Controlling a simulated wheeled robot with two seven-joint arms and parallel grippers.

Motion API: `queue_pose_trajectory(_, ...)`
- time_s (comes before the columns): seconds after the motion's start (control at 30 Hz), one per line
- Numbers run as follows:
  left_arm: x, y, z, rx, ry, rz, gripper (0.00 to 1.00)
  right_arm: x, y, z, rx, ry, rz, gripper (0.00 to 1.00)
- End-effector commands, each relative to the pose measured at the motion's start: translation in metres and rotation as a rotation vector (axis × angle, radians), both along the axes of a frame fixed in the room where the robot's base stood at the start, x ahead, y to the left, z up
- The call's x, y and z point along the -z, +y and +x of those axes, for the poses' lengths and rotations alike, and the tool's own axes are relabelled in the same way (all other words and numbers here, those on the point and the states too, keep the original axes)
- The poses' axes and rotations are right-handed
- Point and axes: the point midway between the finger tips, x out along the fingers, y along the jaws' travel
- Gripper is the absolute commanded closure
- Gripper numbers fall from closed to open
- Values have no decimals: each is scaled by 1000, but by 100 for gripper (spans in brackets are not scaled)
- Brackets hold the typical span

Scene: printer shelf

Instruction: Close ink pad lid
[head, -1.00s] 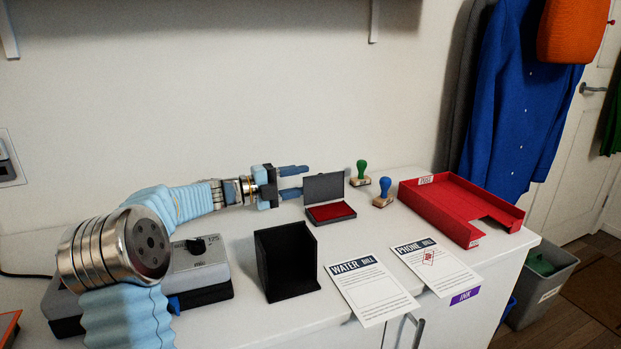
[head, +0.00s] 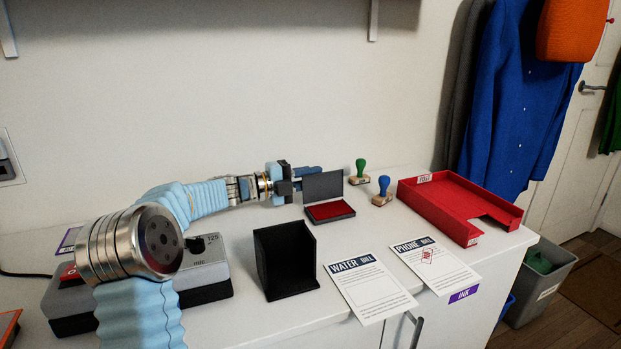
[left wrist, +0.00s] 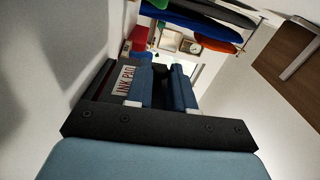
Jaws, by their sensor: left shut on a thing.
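The ink pad (head: 330,211) lies on the white cabinet top with its red pad showing. Its dark grey lid (head: 322,186) stands open, raised at the back of the base. My left gripper (head: 306,173) is at the lid's upper left and shut on the lid; its fingers partly hide behind it in the head view. In the left wrist view, the lid's INK PAD label (left wrist: 126,84) shows beside the blue fingers of my left gripper (left wrist: 160,88). My right gripper is not in view.
A green-handled stamp (head: 360,172) and a blue-handled stamp (head: 383,190) stand right of the pad. A red tray (head: 430,202) is farther right. A black holder (head: 284,262), a water bill (head: 368,287) and a phone bill (head: 434,265) lie in front.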

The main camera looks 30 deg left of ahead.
Motion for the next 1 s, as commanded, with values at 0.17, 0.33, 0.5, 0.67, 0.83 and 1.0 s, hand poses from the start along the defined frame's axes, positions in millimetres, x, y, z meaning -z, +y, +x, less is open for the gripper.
queue_pose_trajectory(0.17, 1, 0, 0, 0, 1, 1, 100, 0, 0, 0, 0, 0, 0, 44)
queue_pose_trajectory(0.33, 0, -1, -1, 0, -15, 20, 100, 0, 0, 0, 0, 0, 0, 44)
queue_pose_trajectory(0.5, -2, -4, -4, 1, -64, 77, 100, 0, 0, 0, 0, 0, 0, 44)
queue_pose_trajectory(0.67, -3, -9, -9, 0, -135, 162, 100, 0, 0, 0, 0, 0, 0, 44)
queue_pose_trajectory(0.83, -4, -15, -14, 0, -220, 261, 100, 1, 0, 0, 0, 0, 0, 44)
queue_pose_trajectory(1.0, -4, -21, -19, 0, -296, 349, 100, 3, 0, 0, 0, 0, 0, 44)
